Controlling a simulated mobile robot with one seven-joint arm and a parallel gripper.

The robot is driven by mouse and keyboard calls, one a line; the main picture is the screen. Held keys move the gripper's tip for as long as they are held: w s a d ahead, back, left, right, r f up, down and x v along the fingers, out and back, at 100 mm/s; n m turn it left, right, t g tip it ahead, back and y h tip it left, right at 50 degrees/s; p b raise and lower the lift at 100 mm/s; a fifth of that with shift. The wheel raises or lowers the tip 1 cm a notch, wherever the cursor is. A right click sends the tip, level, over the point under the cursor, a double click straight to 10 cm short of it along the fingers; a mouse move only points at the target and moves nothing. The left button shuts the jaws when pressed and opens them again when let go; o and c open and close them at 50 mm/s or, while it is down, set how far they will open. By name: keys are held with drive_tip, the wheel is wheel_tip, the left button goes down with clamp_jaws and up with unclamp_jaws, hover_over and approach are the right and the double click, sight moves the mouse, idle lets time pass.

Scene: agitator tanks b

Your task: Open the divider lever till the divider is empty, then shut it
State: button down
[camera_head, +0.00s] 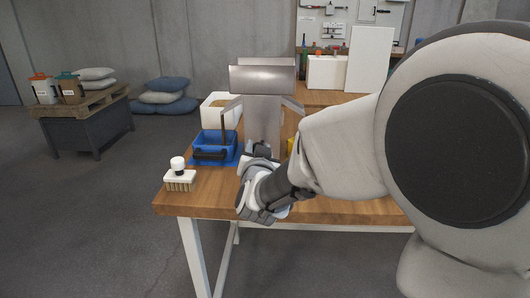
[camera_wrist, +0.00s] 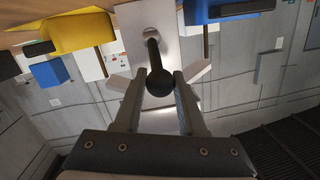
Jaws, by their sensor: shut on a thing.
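In the wrist view the divider's pale plate (camera_wrist: 135,35) carries a dark lever (camera_wrist: 153,52) ending in a round black knob. My gripper (camera_wrist: 160,76) has one finger on each side of the knob and is shut on it. In the head view my gripper (camera_head: 260,163) is low at the divider's front, and my wrist hides the lever.
A blue bin (camera_head: 217,137) stands left of the divider. A yellow bin (camera_wrist: 78,32) is on the other side, mostly hidden by my arm in the head view. A white container (camera_head: 213,104) stands behind.

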idle(0.3)
drive_tip(key=shift+c, duration=2.4)
unclamp_jaws()
drive_tip(key=shift+f, duration=0.1)
drive_tip(key=shift+s, duration=0.1)
drive_tip(key=s+d+r+b, duration=0.1)
drive_tip(key=s+b, duration=0.2)
drive_tip(key=s, duration=1.4)
drive_tip(key=shift+d+r, duration=0.25)
drive_tip(key=shift+d, duration=0.1)
